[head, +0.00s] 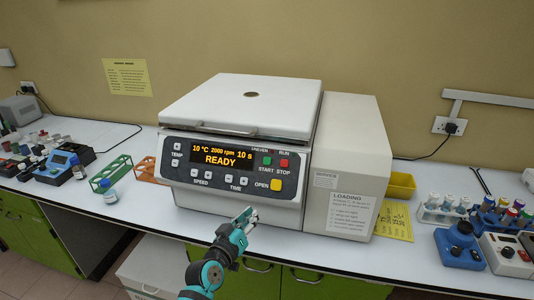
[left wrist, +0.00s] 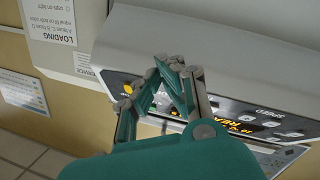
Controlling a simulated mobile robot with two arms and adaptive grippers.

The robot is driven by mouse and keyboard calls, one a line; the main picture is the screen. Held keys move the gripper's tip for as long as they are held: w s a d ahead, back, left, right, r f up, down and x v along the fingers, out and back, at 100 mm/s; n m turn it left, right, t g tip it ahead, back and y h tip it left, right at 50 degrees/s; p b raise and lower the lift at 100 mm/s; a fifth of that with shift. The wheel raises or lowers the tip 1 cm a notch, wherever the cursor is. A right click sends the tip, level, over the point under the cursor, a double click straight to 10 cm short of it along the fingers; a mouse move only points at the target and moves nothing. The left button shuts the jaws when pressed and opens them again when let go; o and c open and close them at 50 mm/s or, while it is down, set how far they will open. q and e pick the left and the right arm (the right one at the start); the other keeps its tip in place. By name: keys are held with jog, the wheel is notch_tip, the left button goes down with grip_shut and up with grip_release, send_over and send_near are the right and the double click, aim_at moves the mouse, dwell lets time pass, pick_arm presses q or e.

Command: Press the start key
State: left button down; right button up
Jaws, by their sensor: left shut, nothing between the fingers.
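The start key (head: 267,161) is a small green button on the dark front panel of the white centrifuge (head: 240,110), left of the red stop key (head: 284,163). The display (head: 220,155) reads READY, 10 °C, 2000 rpm, 10 s. The lid is down. My left gripper (head: 250,214) is shut and empty, in front of the panel and lower in the picture than the start key. My right gripper is not in view.
A yellow open key (head: 276,184) sits below the start and stop keys. Green (head: 110,172) and orange racks stand left of the centrifuge. A yellow tray (head: 400,185), a tube rack (head: 442,210) and a blue device (head: 460,245) stand right. A narrow bench strip is clear in front.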

aim_at(267, 161)
pick_arm(q)
notch_tip(267, 161, up, 19)
jog(key=d+t+h+p, duration=0.1)
jog(key=t+h+p, duration=0.1)
jog(key=shift+t+p, duration=0.4)
jog(key=shift+w+d+f+b, duration=0.25)
jog(key=shift+w+f+b, duration=0.55)
jog(key=shift+w+b, duration=0.5)
jog(key=shift+w+d+f+b, duration=0.2)
jog(key=shift+w+f+b, duration=0.55)
jog(key=shift+w+b, duration=0.55)
jog(key=shift+w+d+f+b, duration=0.25)
jog(key=shift+w+f+b, duration=0.55)
jog(key=shift+w+b, duration=0.45)
jog(key=shift+s, duration=0.1)
jog(key=shift+w+f+b, duration=0.2)
jog(key=shift+w+b, duration=0.15)
jog(key=shift+b, duration=0.2)
